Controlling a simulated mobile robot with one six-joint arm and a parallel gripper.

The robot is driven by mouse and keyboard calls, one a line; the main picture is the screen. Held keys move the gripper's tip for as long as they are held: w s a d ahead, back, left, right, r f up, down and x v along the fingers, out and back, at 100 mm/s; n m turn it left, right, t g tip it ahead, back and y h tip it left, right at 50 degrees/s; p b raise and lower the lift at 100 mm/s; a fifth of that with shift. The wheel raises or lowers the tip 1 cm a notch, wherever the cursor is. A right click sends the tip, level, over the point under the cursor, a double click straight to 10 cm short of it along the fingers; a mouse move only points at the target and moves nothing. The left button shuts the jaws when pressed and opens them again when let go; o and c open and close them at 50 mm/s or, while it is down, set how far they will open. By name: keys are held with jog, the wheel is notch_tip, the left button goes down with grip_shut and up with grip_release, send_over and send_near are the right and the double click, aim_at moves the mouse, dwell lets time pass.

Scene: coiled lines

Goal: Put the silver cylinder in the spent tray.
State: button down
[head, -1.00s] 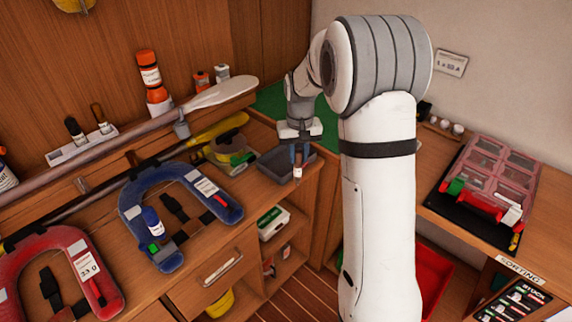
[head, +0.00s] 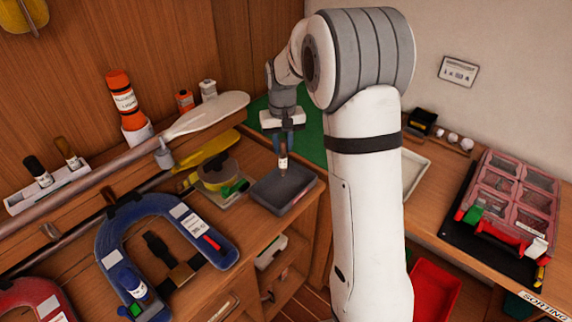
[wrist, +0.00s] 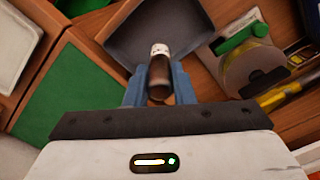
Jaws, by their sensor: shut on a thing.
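My gripper (head: 282,142) is shut on a small cylinder (head: 283,162) with a white band and a brownish, metallic-looking body. The cylinder also shows between the blue fingers in the wrist view (wrist: 159,72). In the head view it hangs roughly upright, seen against the back part of a dark grey open tray (head: 302,197). The tray also lies beyond the cylinder in the wrist view (wrist: 125,42). The cylinder appears to be held above it; the exact gap cannot be told. The visible tray floor looks empty. No tray label is readable.
A blue horseshoe-shaped holder (head: 122,240) lies further left. A white rack (head: 50,190) holds two small bottles. The counter's front edge is close to the tray.

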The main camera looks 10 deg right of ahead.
aim_at(284, 160)
jog(key=f, duration=0.4)
jog(key=f+p, duration=0.1)
jog(key=f, duration=0.1)
jog(key=shift+w+d+f, duration=0.1)
jog(key=shift+w+d, duration=0.1)
jog(key=shift+w, duration=0.05)
jog(key=shift+s, duration=0.1)
jog(key=shift+f, duration=0.1)
jog(key=c, duration=1.2)
grip_release()
jog(key=shift+c, duration=0.2)
